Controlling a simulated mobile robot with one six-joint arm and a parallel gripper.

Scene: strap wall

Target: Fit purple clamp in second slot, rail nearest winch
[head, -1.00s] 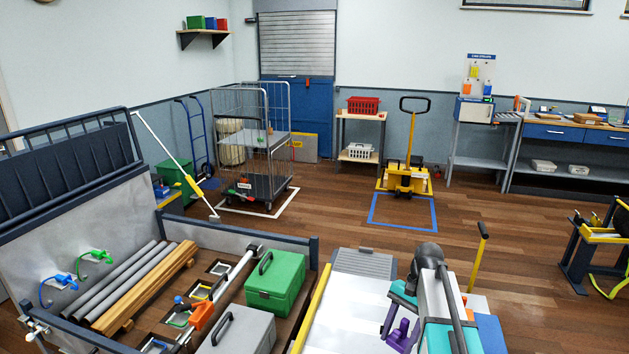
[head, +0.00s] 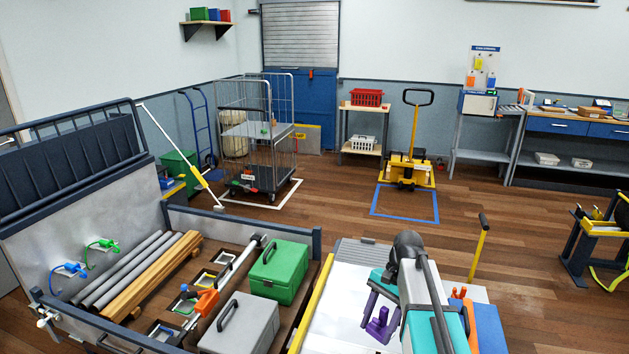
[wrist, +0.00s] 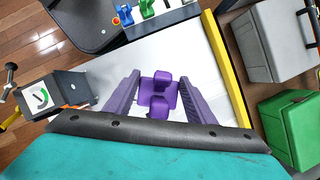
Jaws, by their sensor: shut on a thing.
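The purple clamp (wrist: 158,90) is between the two grey-purple fingers of my gripper (wrist: 160,97) in the wrist view. My gripper is shut on it and holds it above a white surface (wrist: 100,78). In the head view the purple clamp (head: 381,324) hangs below my teal-and-white arm, over the white deck. I cannot tell which part is the winch.
A bar with an orange handle (head: 206,302) lies across the bed beside the slots. A green case (head: 281,273) and a grey case (head: 238,325) stand between the slots and the deck. Grey pipes (head: 125,266) and wooden beams (head: 150,279) lie behind the slots.

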